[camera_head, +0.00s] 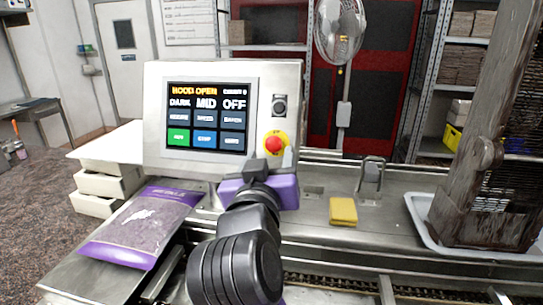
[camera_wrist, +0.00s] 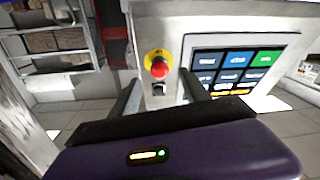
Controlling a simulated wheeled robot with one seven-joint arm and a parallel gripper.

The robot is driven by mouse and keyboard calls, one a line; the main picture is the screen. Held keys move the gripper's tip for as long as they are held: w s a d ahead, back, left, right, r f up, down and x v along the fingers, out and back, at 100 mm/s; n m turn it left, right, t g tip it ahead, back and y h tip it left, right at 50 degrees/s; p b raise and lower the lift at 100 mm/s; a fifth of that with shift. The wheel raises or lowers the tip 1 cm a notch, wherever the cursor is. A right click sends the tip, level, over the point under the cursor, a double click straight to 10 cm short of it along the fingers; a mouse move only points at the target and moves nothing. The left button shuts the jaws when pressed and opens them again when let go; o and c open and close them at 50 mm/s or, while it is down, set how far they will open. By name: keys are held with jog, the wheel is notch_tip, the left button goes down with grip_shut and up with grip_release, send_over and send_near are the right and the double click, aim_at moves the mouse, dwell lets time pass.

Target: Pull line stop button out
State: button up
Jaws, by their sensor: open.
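The line stop button (camera_head: 274,145) is a red knob on a yellow round plate, on the right side of the grey control box's front. In the wrist view the button (camera_wrist: 159,68) shows in the upper middle, beyond the fingers. My gripper (camera_head: 272,160) is just below and in front of the button in the head view, purple with dark fingers. In the wrist view its two dark fingers (camera_wrist: 160,95) are spread apart, with nothing held between them. I cannot tell whether a finger touches the button.
The control box's screen (camera_head: 206,117) reads "HOOD OPEN". A dark rotary switch (camera_head: 279,105) is above the button. A purple bag (camera_head: 146,222) lies at left. A yellow sponge-like block (camera_head: 343,211) and a metal latch (camera_head: 371,177) are on the steel surface at right. A grey tray (camera_head: 422,222) stands farther right.

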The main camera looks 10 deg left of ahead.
jog(key=s, duration=0.4)
jog(key=shift+b, duration=0.35)
